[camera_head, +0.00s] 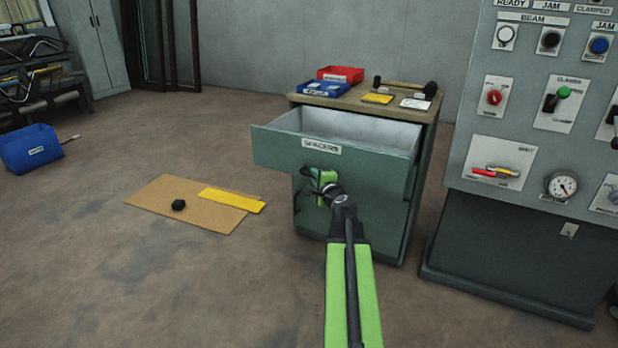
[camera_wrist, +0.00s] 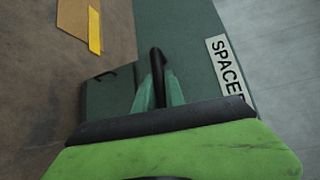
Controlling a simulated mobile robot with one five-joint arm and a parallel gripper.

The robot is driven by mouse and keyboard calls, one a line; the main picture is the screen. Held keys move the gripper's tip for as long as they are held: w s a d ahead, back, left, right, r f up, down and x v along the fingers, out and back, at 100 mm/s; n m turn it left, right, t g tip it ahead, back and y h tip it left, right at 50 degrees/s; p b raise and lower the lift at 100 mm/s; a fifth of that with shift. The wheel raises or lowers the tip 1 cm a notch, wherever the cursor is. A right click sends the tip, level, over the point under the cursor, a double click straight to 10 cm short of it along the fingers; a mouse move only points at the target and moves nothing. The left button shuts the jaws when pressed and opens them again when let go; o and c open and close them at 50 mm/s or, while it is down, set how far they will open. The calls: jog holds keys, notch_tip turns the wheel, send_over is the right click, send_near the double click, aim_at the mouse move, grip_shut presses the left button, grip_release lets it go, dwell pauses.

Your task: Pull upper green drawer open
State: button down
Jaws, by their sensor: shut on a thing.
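The upper green drawer (camera_head: 270,150), labelled "SPACERS", stands well pulled out from the green cabinet (camera_head: 425,150). Its light grey inside shows and looks empty where I can see it. My gripper (camera_head: 322,181) is at the drawer's front, below the label. In the wrist view my gripper (camera_wrist: 158,92) is shut on the dark bar handle (camera_wrist: 156,60) of the drawer, with the "SPACERS" label (camera_wrist: 226,68) to its right. My gripper hides most of the handle in the head view. The lower drawer front (camera_wrist: 108,97) is partly visible in the wrist view, with its own dark handle.
On the cabinet top are a red bin (camera_head: 341,74), a blue bin (camera_head: 322,88), a mallet (camera_head: 405,87) and tags. A grey control panel (camera_head: 540,130) stands close on the right. A brown mat (camera_head: 165,195) and a blue crate (camera_head: 32,150) lie on the floor to the left.

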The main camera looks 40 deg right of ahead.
jog(key=shift+s+a, duration=0.1)
jog(key=shift+s, duration=0.1)
jog(key=c, duration=1.4)
grip_release()
jog(key=shift+a, duration=0.1)
jog(key=shift+w, duration=0.1)
